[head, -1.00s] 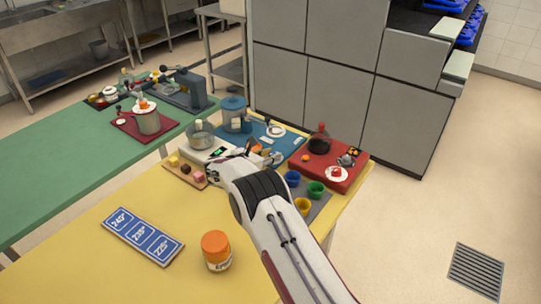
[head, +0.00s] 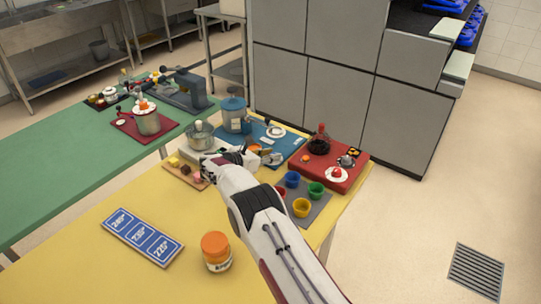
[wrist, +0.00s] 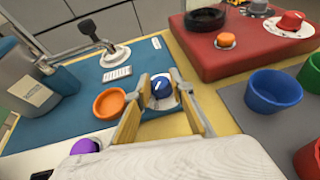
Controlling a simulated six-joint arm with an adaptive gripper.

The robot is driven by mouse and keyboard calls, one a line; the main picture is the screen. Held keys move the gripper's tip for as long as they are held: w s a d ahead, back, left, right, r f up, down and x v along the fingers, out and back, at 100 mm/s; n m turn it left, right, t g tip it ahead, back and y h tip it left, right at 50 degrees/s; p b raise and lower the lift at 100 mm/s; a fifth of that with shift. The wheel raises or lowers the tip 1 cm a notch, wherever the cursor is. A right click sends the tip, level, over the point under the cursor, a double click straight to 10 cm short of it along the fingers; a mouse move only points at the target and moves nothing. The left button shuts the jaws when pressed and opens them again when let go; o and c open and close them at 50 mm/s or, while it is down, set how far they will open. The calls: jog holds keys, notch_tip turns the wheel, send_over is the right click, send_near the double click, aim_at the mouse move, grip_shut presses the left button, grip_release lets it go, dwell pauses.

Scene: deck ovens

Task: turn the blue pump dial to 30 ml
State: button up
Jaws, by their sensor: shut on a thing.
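The blue pump dial (wrist: 160,88) has a white pointer line and sits on a pale scale plate at the front edge of the blue mat (wrist: 85,90). In the wrist view my gripper (wrist: 161,90) has its two tan fingers on either side of the dial, shut on it. The scale marks are too small to read. In the head view my gripper (head: 240,158) is low at the front of the blue mat, and the dial cannot be made out there.
An orange bowl (wrist: 109,104) stands close left of the fingers. A purple knob (wrist: 85,146) is nearer. A red block (wrist: 250,52) with an orange button and red dial is right, beside blue (wrist: 273,92) and green cups. A blue-lidded container (head: 234,115) stands behind.

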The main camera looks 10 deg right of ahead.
jog(key=o, duration=1.1)
jog(key=shift+a, duration=0.15)
jog(key=shift+s, duration=0.1)
jog(key=shift+v, duration=5.95)
